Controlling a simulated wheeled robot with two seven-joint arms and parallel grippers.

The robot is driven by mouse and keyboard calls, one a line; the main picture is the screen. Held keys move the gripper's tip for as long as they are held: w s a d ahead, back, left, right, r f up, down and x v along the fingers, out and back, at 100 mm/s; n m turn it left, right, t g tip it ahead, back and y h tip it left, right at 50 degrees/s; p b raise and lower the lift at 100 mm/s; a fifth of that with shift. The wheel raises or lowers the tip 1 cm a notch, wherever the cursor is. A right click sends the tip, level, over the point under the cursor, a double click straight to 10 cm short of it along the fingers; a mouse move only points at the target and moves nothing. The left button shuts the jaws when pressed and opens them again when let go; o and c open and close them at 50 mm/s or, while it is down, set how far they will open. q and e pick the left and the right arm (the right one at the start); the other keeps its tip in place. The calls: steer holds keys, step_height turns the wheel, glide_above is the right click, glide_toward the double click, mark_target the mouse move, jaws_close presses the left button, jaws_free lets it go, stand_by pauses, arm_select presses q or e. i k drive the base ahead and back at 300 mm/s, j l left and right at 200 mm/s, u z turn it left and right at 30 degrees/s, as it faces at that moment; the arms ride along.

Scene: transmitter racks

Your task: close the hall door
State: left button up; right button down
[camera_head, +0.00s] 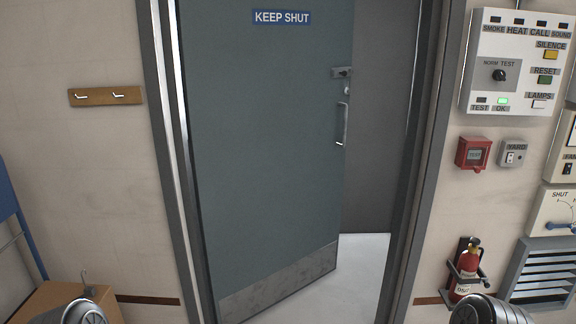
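The hall door (262,150) is a grey-green panel with a blue "KEEP SHUT" sign (281,18) and a metal kick plate at its foot. It stands ajar, swung away from me. Its left side is by the left jamb, and its free right edge is farther off, with a wide gap to the right jamb (424,170). A pull handle (342,124) and a latch (342,73) sit near the free edge. Neither gripper shows; only rounded parts of my arms appear at the bottom left and bottom right. Nothing of mine touches the door.
Right of the doorway are an alarm panel (516,100), a red call point (473,153), a fire extinguisher (468,270) and a louvred vent (541,270). On the left are a hook rail (106,96) and a cardboard box (48,296). Pale floor (355,275) shows through the gap.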

mark_target(266, 103)
steer(key=i+u, duration=0.1)
steer(key=i, duration=0.4)
steer(key=i+l+u, duration=0.1)
steer(key=i, duration=0.35)
steer(key=i+l+u, duration=0.1)
steer(key=i, duration=0.4)
steer(key=i+l+u, duration=0.1)
steer(key=i+l, duration=0.15)
steer(key=i, duration=0.2)
steer(key=i+l+u, duration=0.1)
steer(key=i, duration=0.35)
steer(key=i+l+u, duration=0.1)
steer(key=i+l, duration=0.25)
steer(key=i, duration=0.1)
